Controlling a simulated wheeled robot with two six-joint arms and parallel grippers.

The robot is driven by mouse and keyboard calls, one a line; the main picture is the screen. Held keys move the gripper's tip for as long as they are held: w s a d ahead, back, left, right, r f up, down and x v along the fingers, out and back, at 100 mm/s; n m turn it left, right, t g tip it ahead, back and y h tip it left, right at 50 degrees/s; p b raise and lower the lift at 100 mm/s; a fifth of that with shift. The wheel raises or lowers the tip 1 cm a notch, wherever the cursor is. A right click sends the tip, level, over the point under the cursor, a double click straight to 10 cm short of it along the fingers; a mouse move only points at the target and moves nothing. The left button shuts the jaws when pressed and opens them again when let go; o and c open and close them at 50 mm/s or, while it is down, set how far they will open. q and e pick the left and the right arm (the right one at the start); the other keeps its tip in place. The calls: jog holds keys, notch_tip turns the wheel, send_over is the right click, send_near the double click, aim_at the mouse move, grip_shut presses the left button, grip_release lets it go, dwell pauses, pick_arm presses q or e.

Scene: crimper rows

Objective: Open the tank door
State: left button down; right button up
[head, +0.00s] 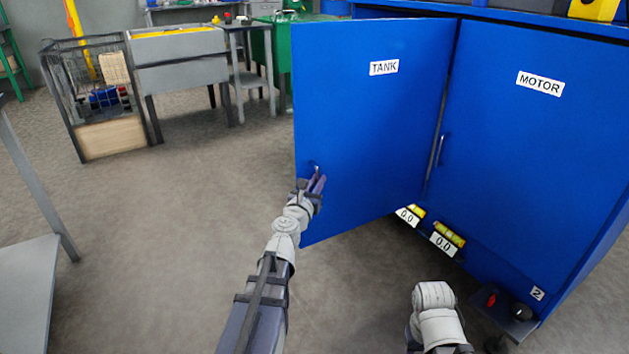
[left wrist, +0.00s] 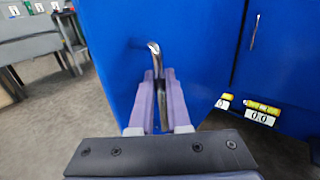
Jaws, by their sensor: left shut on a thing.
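The blue tank door (head: 370,120), with a white TANK label (head: 384,67), stands swung out from the cabinet, part of the way open. My left gripper (head: 318,180) is at the door's left edge, shut on the metal handle (head: 316,169). In the left wrist view the handle (left wrist: 154,50) runs down between the two purple fingers (left wrist: 153,85), and the tank door (left wrist: 180,40) is behind it. Of my right arm only a pale link shows at the bottom of the head view; its gripper is out of sight.
The motor door (head: 540,150) beside it is shut and has its own handle (head: 440,149). Two 0.0 displays (head: 444,241) sit low below the tank door's hinge side. A wire crate (head: 100,100) and tables stand at the back left. The floor (head: 180,230) left of the door is clear.

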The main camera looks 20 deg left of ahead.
pick_arm(q)
jog(key=c, duration=1.2)
grip_release()
jog(key=shift+d, duration=0.1)
jog(key=shift+o, duration=0.2)
jog(key=shift+s, duration=0.1)
